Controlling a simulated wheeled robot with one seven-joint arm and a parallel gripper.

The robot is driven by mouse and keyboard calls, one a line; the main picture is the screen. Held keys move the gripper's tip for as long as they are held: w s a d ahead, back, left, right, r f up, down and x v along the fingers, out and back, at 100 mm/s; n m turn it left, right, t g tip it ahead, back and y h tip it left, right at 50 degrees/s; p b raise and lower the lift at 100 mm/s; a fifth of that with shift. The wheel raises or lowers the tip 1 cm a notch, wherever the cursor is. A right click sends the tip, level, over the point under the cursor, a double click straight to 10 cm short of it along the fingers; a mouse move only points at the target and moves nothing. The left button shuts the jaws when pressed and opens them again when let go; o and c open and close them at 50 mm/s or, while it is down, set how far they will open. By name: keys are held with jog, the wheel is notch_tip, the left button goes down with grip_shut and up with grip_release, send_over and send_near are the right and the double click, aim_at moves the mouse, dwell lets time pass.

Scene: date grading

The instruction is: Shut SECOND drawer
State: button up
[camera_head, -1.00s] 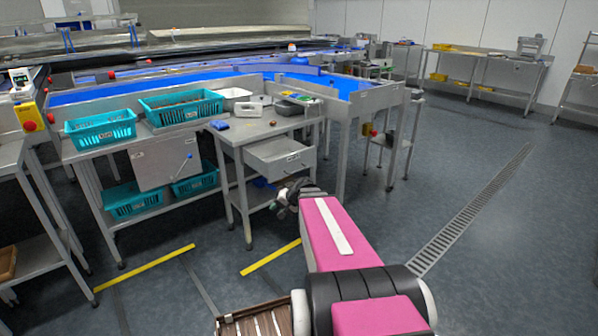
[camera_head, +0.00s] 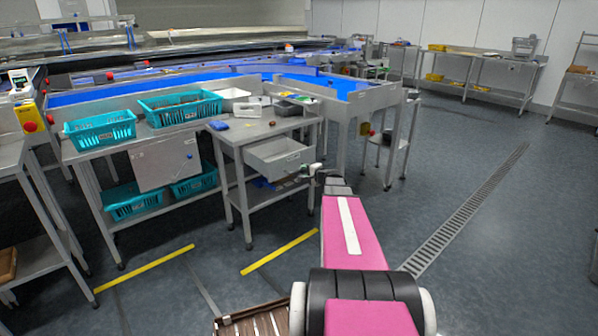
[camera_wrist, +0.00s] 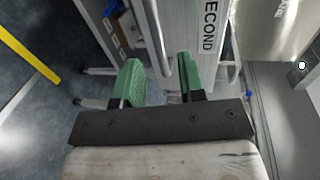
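The SECOND drawer (camera_head: 291,164) sits under the top of a small steel table and is pulled out, with its open inside showing from above. In the wrist view its front face (camera_wrist: 190,22) carries the word SECOND, and its bar handle (camera_wrist: 153,35) runs down the picture. My gripper (camera_head: 315,172) is just right of the drawer front in the head view. In the wrist view the two green fingers (camera_wrist: 160,78) are apart, with the lower end of the handle appearing between them. I cannot tell whether either finger touches it.
The steel table (camera_head: 232,138) holds a blue item (camera_head: 219,125) and a scale-like box (camera_head: 249,110). Teal crates (camera_head: 100,130) stand on the bench at left. A blue-bedded conveyor (camera_head: 150,88) runs behind. The floor on the right (camera_head: 500,230) is clear.

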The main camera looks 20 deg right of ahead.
aim_at(299, 170)
jog(key=x, duration=0.5)
grip_shut()
